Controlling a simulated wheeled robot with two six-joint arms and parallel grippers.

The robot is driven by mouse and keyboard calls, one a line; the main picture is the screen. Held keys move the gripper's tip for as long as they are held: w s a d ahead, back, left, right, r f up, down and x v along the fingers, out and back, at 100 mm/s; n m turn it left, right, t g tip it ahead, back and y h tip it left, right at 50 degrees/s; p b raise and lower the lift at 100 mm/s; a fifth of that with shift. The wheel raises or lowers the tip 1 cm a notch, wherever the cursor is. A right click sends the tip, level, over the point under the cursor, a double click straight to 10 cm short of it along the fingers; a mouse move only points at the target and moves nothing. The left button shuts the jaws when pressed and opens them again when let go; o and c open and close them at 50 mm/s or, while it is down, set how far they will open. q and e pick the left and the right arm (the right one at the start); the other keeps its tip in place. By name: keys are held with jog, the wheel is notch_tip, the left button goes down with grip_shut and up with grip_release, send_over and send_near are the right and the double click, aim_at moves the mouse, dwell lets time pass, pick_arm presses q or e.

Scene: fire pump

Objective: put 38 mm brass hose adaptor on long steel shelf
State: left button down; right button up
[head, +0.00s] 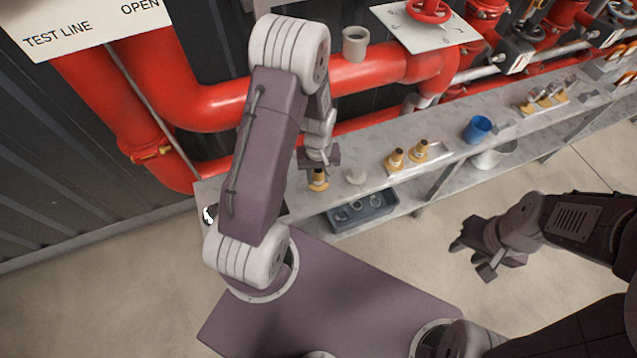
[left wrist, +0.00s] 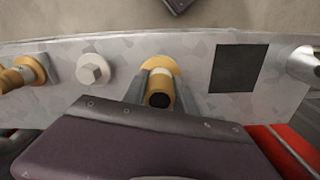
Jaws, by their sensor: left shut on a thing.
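The brass hose adaptor (head: 318,182) is upright at the near left part of the long grey steel shelf (head: 375,150). My left gripper (head: 318,168) is shut on it from above. In the left wrist view the adaptor (left wrist: 160,88) sits between the two fingers, its wide flange against or just above the shelf surface (left wrist: 200,60); I cannot tell whether it touches. My right gripper (head: 476,257) is open and empty, out over the floor in front of the shelf.
A pale hexagonal piece (head: 356,176) stands just right of the adaptor. A dark square (left wrist: 238,68) lies on the shelf. A grey bin (head: 362,210) is below. Red pipes run behind.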

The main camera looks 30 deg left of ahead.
aim_at(318, 183)
pick_arm(q)
notch_tip(318, 183, down, 4)
jog(key=shift+r+b, duration=0.1)
jog(key=shift+b, duration=0.4)
jog(key=shift+f, duration=0.2)
jog(key=c, duration=1)
grip_release()
